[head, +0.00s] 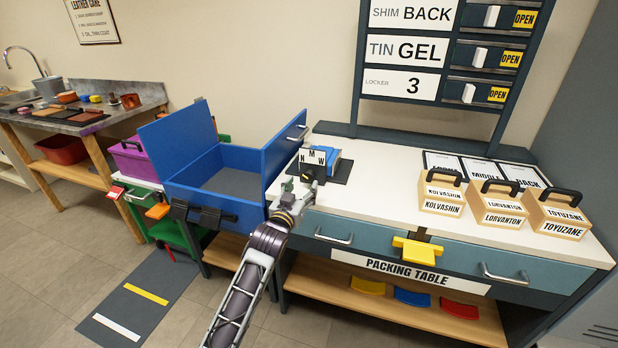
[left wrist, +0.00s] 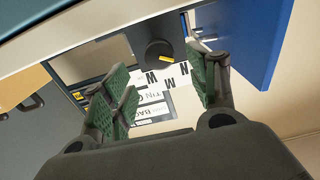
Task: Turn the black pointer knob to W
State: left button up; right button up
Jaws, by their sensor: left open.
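The black pointer knob (left wrist: 160,52) with a yellow pointer mark shows in the left wrist view, below a card with the letters W, M and N. The mark slants toward the N side rather than toward W; its exact setting is hard to tell. In the head view the letter card (head: 313,157) reads N, M, W from left to right, with the knob small and partly hidden in front of it. My left gripper (head: 304,190) is open in front of the knob. Its green-padded fingers (left wrist: 162,80) stand apart on both sides of the knob's line, holding nothing. My right gripper is not in view.
A blue open box (head: 225,165) with a raised wall stands close left of the gripper. A blue block (head: 343,153) sits behind the letter card. The white packing table top (head: 385,190) is clear to the right, up to several labelled wooden boxes (head: 443,195).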

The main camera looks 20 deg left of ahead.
aim_at(308, 177)
pick_arm(q)
jog(key=shift+w+b, duration=0.4)
jog(key=shift+w, duration=1.95)
jog(key=shift+w+d+b, duration=0.1)
jog(key=shift+w+b, duration=0.2)
jog(key=shift+w, duration=1.15)
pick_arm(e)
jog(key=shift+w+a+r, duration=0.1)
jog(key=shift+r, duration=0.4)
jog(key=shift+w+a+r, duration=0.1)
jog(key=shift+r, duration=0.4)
pick_arm(q)
jog(key=c, duration=1)
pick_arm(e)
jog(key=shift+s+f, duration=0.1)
